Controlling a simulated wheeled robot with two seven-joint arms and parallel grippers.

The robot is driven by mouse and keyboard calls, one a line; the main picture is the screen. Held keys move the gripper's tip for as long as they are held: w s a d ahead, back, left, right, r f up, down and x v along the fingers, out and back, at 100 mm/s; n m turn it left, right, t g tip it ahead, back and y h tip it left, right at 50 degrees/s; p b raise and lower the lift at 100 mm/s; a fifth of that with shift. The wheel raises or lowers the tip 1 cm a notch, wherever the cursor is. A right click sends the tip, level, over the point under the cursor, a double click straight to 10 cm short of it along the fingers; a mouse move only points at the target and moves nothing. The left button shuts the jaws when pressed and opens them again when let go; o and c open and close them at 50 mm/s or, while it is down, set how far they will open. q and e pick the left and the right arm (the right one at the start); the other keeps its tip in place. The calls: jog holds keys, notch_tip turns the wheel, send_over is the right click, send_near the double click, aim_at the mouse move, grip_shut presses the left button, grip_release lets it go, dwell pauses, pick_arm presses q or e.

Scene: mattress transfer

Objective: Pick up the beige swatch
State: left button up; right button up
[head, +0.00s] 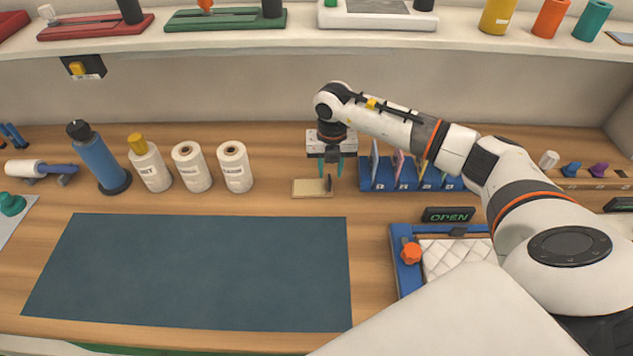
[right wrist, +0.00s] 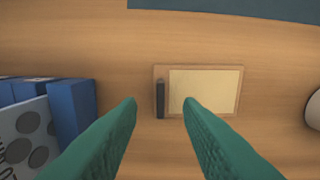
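The beige swatch (head: 309,187) is a small flat rectangle with a thin light border and a dark bar at one end. It lies on the wooden table behind the teal mat. It also shows in the right wrist view (right wrist: 205,90), with its dark bar on the left. My right gripper (head: 333,168) is over the swatch's right end in the head view, pointing down. In the right wrist view its green fingers (right wrist: 162,103) are apart, with nothing between them. They appear above the swatch and not touching it. My left gripper is in neither view.
A blue holder (head: 370,186) with several upright cards stands just right of the swatch. A blue-framed tray (head: 408,278) with quilted white material and an OPEN sign (head: 447,214) lie to the front right. The teal mat (head: 200,268) is bare.

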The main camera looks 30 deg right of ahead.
jog(key=shift+f, duration=1.25)
grip_shut()
jog(key=shift+r, duration=0.15)
